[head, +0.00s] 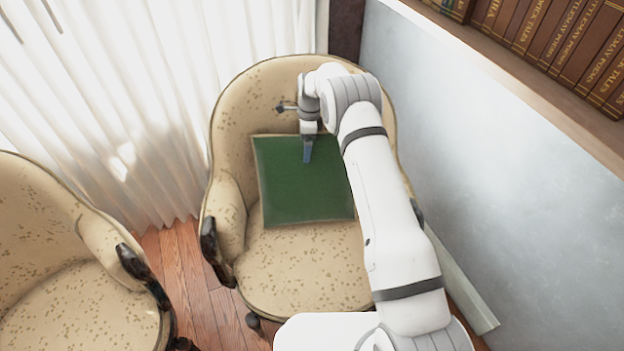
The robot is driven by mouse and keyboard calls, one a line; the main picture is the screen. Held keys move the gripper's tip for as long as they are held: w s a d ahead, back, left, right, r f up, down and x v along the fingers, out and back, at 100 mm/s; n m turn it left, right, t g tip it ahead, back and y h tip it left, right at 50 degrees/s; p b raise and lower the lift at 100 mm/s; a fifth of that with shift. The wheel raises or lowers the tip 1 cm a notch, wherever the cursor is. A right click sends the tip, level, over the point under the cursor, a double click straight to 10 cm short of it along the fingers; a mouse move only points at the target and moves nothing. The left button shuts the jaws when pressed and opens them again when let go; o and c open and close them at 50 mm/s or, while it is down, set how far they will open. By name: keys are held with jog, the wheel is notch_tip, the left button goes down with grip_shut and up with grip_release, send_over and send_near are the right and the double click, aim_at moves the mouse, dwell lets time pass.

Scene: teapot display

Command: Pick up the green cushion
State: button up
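The green cushion (297,190) is square with a pale edge. It rests on the seat of the beige patterned armchair (300,268), against its backrest. My gripper (308,158) points down in front of the cushion's upper middle, and its bluish tip overlaps the cushion in the head view. I cannot tell whether it touches the cushion. The fingers are too small to show whether they are open or shut. My white arm hides part of the chair's right side and may hide the cushion's right edge.
A second beige armchair (75,262) stands at the left. White curtains (120,90) hang behind both chairs. A grey wall (500,170) and a shelf of brown books (565,40) are close on the right. Wooden floor (190,275) shows between the chairs.

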jog(key=shift+c, duration=0.4)
jog(key=c, duration=1.2)
jog(key=shift+c, duration=0.6)
jog(key=shift+r, duration=0.15)
